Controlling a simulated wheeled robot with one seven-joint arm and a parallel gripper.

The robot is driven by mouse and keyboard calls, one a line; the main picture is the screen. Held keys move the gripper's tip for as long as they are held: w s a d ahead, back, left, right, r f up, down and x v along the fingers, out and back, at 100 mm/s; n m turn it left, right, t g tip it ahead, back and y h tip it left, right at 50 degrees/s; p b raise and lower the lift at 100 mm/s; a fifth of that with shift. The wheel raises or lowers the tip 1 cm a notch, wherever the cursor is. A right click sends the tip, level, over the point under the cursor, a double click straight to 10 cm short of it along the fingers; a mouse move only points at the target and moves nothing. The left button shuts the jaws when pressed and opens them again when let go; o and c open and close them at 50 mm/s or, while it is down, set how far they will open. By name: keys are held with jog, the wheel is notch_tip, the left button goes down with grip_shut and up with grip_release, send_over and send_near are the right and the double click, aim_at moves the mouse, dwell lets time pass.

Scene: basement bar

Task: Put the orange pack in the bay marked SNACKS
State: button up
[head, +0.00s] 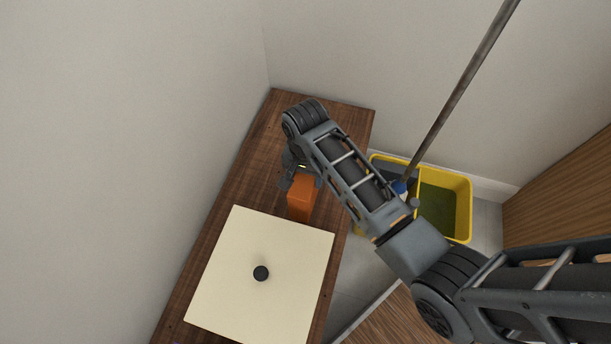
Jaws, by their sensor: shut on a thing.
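The orange pack (300,200) is upright at the far edge of a cream square panel, over the wooden counter. My gripper (303,180) is shut on the top of the pack from above. My arm hides part of the gripper and the pack's far side. I cannot tell whether the pack touches the counter. No bay or SNACKS marking shows in this view.
The cream panel (250,310) with a black knob (261,273) covers the near part of the wooden counter (240,180). Walls stand left and behind. A yellow mop bucket (462,206) with a long handle (460,88) stands right of the counter. The counter's far end is clear.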

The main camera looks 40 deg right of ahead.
jog(key=shift+f, duration=0.2)
jog(key=o, duration=1.6)
jog(key=shift+f, duration=0.1)
jog(key=shift+c, duration=0.2)
notch_tip(320, 180, up, 12)
jog(key=p, duration=0.2)
